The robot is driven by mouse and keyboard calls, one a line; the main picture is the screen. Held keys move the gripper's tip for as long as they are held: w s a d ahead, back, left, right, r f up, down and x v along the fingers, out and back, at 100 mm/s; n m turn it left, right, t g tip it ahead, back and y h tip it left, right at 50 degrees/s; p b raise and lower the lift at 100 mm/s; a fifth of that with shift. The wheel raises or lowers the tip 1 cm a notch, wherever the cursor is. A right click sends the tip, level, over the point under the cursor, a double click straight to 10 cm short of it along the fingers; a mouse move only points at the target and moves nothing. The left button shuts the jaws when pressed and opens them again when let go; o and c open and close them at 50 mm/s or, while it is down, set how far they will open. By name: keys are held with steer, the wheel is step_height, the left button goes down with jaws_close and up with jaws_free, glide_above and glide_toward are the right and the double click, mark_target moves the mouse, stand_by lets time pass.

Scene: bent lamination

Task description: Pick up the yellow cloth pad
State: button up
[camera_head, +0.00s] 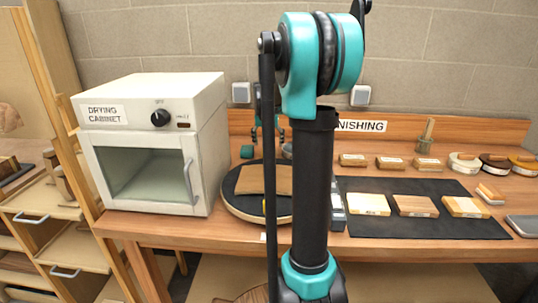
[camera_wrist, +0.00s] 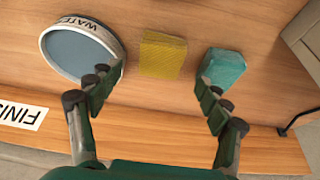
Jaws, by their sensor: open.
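The yellow cloth pad (camera_wrist: 163,54) lies flat on the wooden bench in the wrist view, between a round water dish (camera_wrist: 80,52) and a teal pad (camera_wrist: 223,68). My gripper (camera_wrist: 152,86) is open and empty. Its fingers are spread to the left and right of the yellow pad's column, and the pad shows beyond and between the fingertips, apart from them. The right finger overlaps the teal pad in the picture, and the left finger overlaps the dish's rim. In the head view my arm stands in front, and I cannot make out the yellow pad there.
A drying cabinet (camera_head: 150,143) stands at the left of the bench. A round dark board with a brown sheet (camera_head: 265,180) lies beside it. A dark mat (camera_head: 410,228) with several wood blocks lies right. A raised back ledge (camera_wrist: 270,148) borders the bench.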

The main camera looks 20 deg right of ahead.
mark_target(269, 150)
steer(key=shift+x, duration=2.6)
steer(key=c, duration=1)
steer(key=shift+c, duration=0.2)
step_height(269, 150, up, 20)
